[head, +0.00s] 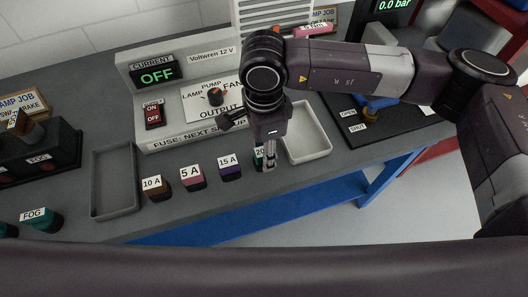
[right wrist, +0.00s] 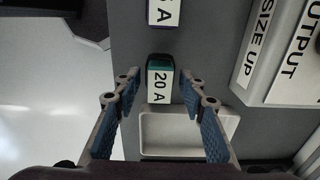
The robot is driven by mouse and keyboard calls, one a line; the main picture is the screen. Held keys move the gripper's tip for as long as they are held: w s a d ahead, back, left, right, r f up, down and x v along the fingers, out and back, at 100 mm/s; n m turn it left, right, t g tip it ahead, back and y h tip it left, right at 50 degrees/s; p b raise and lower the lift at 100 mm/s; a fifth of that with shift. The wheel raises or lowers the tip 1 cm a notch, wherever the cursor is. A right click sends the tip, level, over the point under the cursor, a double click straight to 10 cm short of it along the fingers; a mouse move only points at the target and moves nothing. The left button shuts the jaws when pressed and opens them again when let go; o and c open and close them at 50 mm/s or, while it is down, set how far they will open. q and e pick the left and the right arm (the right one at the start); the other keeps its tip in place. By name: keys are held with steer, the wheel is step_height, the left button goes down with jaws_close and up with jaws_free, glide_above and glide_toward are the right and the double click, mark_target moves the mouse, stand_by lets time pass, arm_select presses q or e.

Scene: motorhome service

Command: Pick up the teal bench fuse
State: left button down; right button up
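The teal bench fuse, labelled 20 A (head: 259,154), stands on the grey bench at the right end of a row of fuses, partly hidden by my right gripper (head: 265,165) in the head view. In the right wrist view the teal fuse (right wrist: 160,62) lies just beyond and between the fingertips of my right gripper (right wrist: 159,88). The fingers are spread wide, with a gap on each side of the fuse, and nothing is held. My left gripper is not in view.
Fuses labelled 15 A (head: 230,168), 5 A (head: 192,178) and 10 A (head: 156,188) stand to the left. A white tray (head: 325,153) is close on the right, and a dark grey tray (head: 95,190) is at left. The control panel (head: 190,138) rises behind.

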steer(key=c, duration=0.9)
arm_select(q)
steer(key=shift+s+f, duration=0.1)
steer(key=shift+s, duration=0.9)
arm_select(e)
steer(key=shift+r, duration=0.15)
